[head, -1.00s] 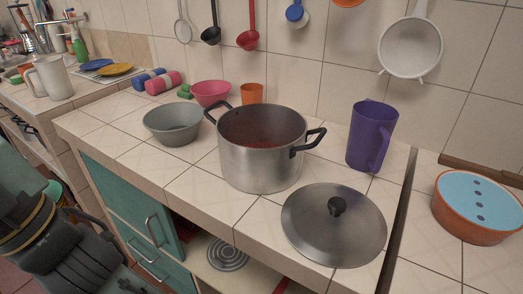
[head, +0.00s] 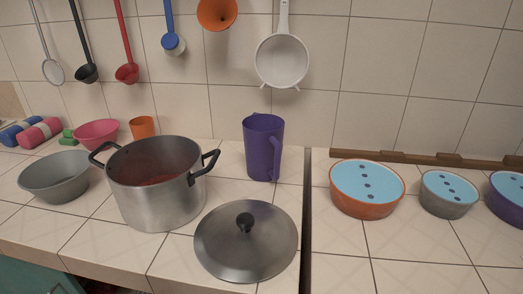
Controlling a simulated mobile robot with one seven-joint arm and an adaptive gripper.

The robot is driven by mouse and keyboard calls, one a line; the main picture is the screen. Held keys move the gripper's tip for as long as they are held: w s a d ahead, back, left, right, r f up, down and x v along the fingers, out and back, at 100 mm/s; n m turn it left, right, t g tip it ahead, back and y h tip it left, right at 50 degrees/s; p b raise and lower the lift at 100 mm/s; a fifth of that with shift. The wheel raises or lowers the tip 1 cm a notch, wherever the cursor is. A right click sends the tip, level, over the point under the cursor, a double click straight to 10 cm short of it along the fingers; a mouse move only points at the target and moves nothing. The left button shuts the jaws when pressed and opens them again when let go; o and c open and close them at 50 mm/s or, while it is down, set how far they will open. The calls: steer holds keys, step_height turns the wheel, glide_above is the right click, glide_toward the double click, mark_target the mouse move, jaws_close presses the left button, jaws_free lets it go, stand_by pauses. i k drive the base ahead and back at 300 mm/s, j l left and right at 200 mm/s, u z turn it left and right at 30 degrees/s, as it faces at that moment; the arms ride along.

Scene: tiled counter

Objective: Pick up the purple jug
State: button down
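The purple jug (head: 262,149) stands upright on the tiled counter in the head view, near the back wall and right of the large metal pot. Its handle is on its right side. The jug is free, with nothing touching it that I can see. My gripper is not in view in the head view.
The metal pot (head: 156,200) stands left of the jug, and its lid (head: 246,243) lies in front of it. A dark gap (head: 307,225) splits the counter to the right. Lidded bowls (head: 366,205) stand beyond. A strainer (head: 282,62) and ladles hang above.

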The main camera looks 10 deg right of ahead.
mark_target(263, 133)
steer(key=k+j+z, duration=0.25)
steer(key=z, duration=0.15)
steer(key=k+j+z, duration=0.35)
steer(key=i+j, duration=0.3)
steer(key=i, duration=0.2)
